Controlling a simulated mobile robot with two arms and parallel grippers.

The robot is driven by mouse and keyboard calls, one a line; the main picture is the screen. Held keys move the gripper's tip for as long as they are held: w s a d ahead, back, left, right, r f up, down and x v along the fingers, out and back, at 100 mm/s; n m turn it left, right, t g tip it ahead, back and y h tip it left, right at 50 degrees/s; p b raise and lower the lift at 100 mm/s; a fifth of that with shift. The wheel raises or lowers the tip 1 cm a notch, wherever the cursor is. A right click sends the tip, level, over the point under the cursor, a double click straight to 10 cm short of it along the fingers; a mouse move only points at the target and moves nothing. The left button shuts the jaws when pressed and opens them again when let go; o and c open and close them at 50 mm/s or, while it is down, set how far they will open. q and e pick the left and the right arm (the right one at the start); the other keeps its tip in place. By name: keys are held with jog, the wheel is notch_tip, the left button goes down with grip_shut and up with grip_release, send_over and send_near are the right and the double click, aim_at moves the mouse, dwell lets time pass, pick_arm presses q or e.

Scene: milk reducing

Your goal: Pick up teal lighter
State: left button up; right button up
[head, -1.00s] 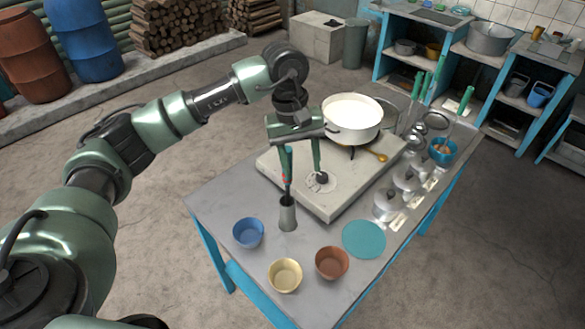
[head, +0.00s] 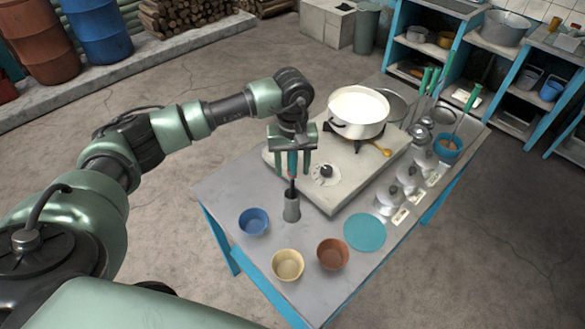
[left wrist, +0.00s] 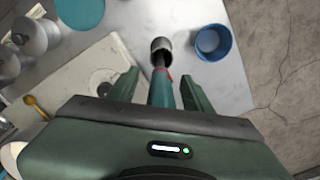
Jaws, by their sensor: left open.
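The teal lighter (head: 292,163) stands upright in a small grey metal cup (head: 292,208) on the table, its dark stem in the cup and its teal handle up. My left gripper (head: 293,173) is open, with one finger on each side of the handle. In the left wrist view the lighter (left wrist: 162,92) shows between the two apart fingers, with a red part near its dark stem. The cup (left wrist: 161,46) lies beyond the fingertips. I cannot tell whether a finger touches the handle. My right gripper is not in view.
A blue bowl (head: 254,222), a cream bowl (head: 287,265) and a brown bowl (head: 332,254) stand near the cup. A teal disc (head: 365,232) lies to the right. Behind is a stove (head: 340,197) with a white pot (head: 358,113) on it. Metal canisters (head: 388,198) line the right side.

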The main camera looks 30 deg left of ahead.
pick_arm(q)
jog(key=shift+s, duration=0.1)
grip_shut()
jog(key=shift+r, duration=0.1)
